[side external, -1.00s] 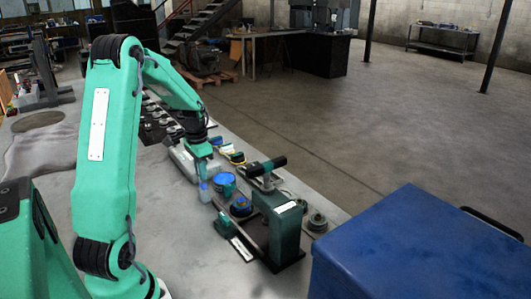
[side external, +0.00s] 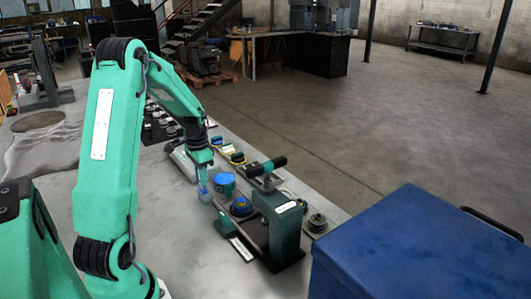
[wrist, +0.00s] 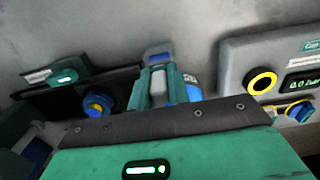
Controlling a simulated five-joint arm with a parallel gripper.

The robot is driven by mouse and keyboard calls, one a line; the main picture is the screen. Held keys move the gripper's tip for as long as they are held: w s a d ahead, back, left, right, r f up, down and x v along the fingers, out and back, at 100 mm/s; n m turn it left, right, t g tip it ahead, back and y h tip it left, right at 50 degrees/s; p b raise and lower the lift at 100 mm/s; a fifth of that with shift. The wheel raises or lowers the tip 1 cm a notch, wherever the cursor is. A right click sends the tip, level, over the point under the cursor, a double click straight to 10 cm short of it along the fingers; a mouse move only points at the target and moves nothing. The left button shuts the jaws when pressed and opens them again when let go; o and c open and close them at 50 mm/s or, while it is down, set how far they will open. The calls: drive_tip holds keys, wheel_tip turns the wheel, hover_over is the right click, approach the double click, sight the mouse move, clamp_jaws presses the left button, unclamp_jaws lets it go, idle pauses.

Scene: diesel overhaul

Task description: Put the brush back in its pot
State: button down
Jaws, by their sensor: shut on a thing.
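My gripper (side external: 203,182) is shut on the brush, whose pale blue-grey lower part (side external: 204,195) hangs below the jaws in the side view. In the wrist view the jaws (wrist: 160,82) hold a grey piece with a dark blue end (wrist: 158,50). A teal pot with a bright blue top (side external: 225,184), apparently the brush's pot, stands on the bench just right of the jaws. In the wrist view a blue, labelled pot (wrist: 194,92) is partly hidden behind the jaws. The brush looks outside the pot; its clearance above the bench is unclear.
A green press-like fixture (side external: 277,222) with a black handle stands right of the pot. A blue-and-yellow round part (side external: 241,207) lies before it. A grey gauge box (wrist: 270,70) is at the wrist view's right. A blue chest (side external: 415,250) fills the front right.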

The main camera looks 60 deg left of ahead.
drive_tip(key=shift+f, duration=1.15)
drive_tip(key=c, duration=1)
unclamp_jaws()
drive_tip(key=shift+r, duration=0.1)
drive_tip(key=shift+r, duration=3.4)
drive_tip(key=shift+r, duration=0.15)
drive_tip(key=shift+r, duration=1.85)
